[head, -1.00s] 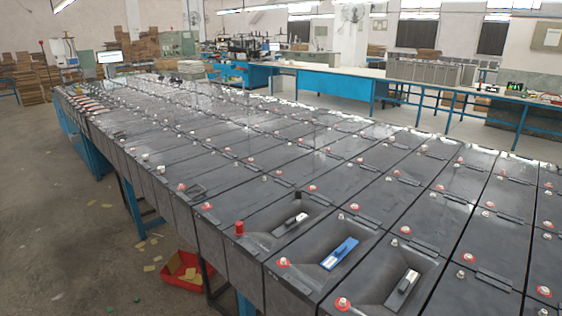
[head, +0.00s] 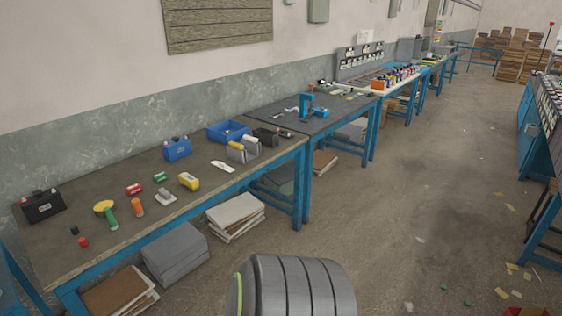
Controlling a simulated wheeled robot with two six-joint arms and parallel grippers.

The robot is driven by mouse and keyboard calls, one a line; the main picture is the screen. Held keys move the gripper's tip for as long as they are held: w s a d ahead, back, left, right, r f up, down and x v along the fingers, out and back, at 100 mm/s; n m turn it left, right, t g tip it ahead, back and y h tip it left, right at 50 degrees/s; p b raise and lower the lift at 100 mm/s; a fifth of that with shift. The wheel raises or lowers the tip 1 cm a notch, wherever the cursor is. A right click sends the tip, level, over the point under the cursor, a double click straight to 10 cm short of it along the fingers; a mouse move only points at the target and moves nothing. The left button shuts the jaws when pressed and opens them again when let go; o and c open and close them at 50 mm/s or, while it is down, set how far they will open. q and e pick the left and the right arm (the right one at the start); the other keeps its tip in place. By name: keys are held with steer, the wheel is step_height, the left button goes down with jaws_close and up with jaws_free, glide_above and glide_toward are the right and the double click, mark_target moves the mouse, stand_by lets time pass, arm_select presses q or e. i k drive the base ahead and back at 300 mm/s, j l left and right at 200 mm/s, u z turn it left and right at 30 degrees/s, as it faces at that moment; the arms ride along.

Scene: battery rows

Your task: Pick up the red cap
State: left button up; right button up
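A small red piece (head: 83,242), which looks like a cap, lies on the worn workbench (head: 50,262) near its front left end. A small black piece (head: 74,230) lies just behind it. The long battery table (head: 545,125) shows only as a sliver at the right edge. Neither of my grippers is in view.
The bench also holds a black battery (head: 43,206), a green-handled tool (head: 109,217), an orange piece (head: 137,207), a blue box (head: 177,149) and a blue tray (head: 229,132). Grey boxes (head: 174,254) sit under it. The concrete aisle (head: 420,190) is mostly clear.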

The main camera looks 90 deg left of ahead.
mark_target(83, 241)
steer(key=u, duration=4.25)
steer(key=i+j+z, duration=0.15)
steer(key=i+j, duration=0.2)
steer(key=j, duration=0.15)
